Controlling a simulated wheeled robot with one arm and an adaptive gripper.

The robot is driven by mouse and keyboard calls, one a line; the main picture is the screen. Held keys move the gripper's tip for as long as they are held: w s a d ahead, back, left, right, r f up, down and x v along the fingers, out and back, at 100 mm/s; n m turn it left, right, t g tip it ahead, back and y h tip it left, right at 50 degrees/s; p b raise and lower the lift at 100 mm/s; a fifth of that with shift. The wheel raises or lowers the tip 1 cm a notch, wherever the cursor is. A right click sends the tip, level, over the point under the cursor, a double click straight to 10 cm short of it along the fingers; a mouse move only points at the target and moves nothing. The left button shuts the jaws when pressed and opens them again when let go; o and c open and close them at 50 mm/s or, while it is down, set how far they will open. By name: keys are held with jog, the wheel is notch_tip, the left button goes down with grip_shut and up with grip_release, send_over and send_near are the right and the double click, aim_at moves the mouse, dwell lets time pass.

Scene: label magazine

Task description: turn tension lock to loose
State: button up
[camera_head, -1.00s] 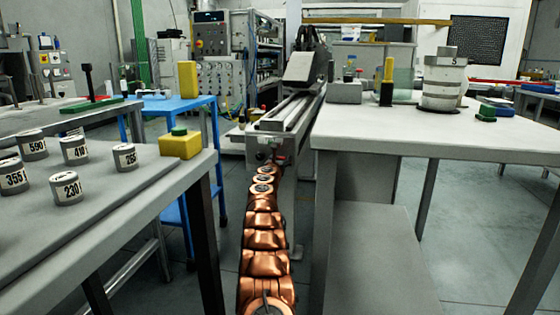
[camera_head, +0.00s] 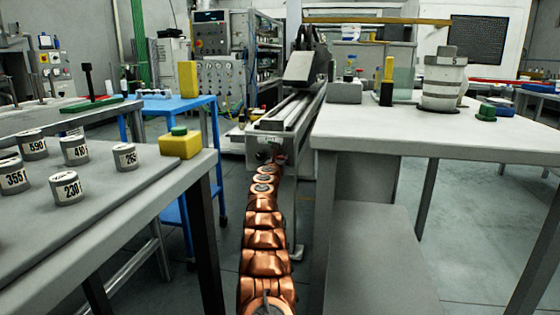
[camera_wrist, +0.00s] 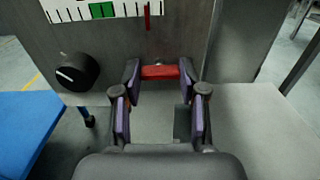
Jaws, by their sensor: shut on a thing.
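In the wrist view a red bar-shaped handle (camera_wrist: 160,72), which looks like the tension lock, sits low on the grey front panel (camera_wrist: 185,38) of a machine. My gripper (camera_wrist: 159,76) is shut on this red bar, with one fingertip at each end of it. The bar lies roughly level in the picture. Above it is a white scale (camera_wrist: 125,10) with a green zone and a red pointer (camera_wrist: 148,17) to the right of the green. In the head view my copper arm reaches the machine (camera_head: 290,112); the gripper and handle are too small to tell there.
A black knob (camera_wrist: 77,72) with a white mark is left of my gripper. A blue table (camera_head: 175,105) stands left of the machine. A grey table with labelled weights (camera_head: 66,188) is at the left, and a pale table (camera_head: 420,135) is close at the right.

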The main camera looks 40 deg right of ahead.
jog(key=n+p, duration=0.3)
jog(key=shift+s+d+r+n, duration=0.1)
jog(key=shift+n, duration=0.3)
jog(key=n+p, duration=0.3)
jog(key=n, duration=0.2)
jog(key=n+p, duration=0.3)
jog(key=n, duration=0.1)
jog(key=shift+r+n, duration=0.1)
jog(key=shift+n, duration=0.3)
jog(key=shift+f+n+p, duration=0.2)
jog(key=shift+n+p, duration=0.95)
jog(key=shift+n, duration=0.25)
jog(key=o, duration=0.9)
jog(key=shift+s+d, duration=0.1)
jog(key=shift+o, duration=1.2)
